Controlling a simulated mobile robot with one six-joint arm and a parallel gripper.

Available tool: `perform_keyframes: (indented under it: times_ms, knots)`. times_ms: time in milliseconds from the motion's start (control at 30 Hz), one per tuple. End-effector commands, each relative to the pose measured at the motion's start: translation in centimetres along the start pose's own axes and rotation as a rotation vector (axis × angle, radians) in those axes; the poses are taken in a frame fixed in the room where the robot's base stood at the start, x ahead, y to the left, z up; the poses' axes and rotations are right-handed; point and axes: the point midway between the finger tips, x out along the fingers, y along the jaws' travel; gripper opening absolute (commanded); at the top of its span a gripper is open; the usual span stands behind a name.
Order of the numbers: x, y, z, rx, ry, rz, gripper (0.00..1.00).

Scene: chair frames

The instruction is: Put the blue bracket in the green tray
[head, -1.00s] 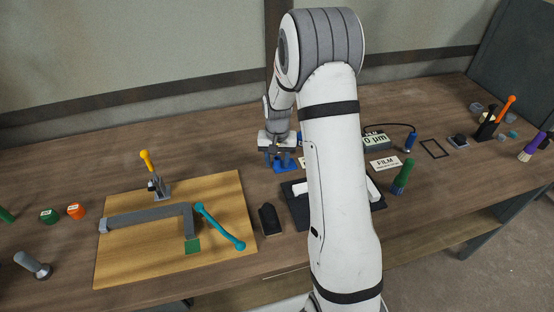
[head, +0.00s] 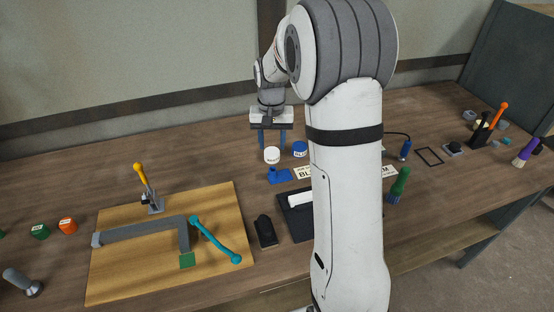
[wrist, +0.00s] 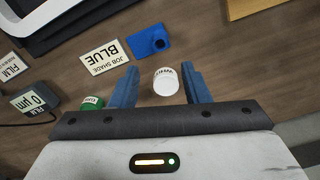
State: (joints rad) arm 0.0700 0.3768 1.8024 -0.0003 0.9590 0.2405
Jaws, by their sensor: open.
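A blue piece (head: 279,175), which looks like the blue bracket, lies on the table left of the cards. In the wrist view, the blue piece (wrist: 150,42) lies beyond my fingertips, with a dark round spot on it. My gripper (head: 272,141) is open and empty, raised above the table behind the blue piece. In the wrist view, a white-lidded jar (wrist: 167,82) appears between the open blue fingers (wrist: 160,75), lower down on the table. I cannot make out a green tray; a small green square (head: 187,260) sits at the end of the grey chair frame (head: 145,229).
A blue-lidded jar (head: 300,149) stands beside the white one. A "JOB SHADE BLUE" card (wrist: 104,57) lies near the blue piece. A black tray (head: 290,221), a dark block (head: 265,230) and a wooden board (head: 130,275) are nearer. My arm hides part of the table.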

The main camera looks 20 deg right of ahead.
Motion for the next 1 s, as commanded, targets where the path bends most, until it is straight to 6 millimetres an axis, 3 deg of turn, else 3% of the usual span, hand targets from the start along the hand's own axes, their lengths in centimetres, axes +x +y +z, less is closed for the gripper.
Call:
perform_keyframes:
  times_ms: [167, 300, 467, 700, 833, 1000]
  knots:
    - [-3.5, 0.4, 3.6, -0.044, 0.041, -0.009, 0.42]
    - [-6.5, 1.1, 8.8, -0.104, 0.092, -0.019, 0.42]
    - [-8.6, 2.3, 15.0, -0.174, 0.148, -0.028, 0.42]
    - [-9.0, 4.0, 23.1, -0.265, 0.223, -0.036, 0.42]
    - [-8.6, 4.5, 25.4, -0.294, 0.246, -0.038, 0.42]
    - [-8.3, 4.9, 26.4, -0.307, 0.255, -0.038, 0.42]
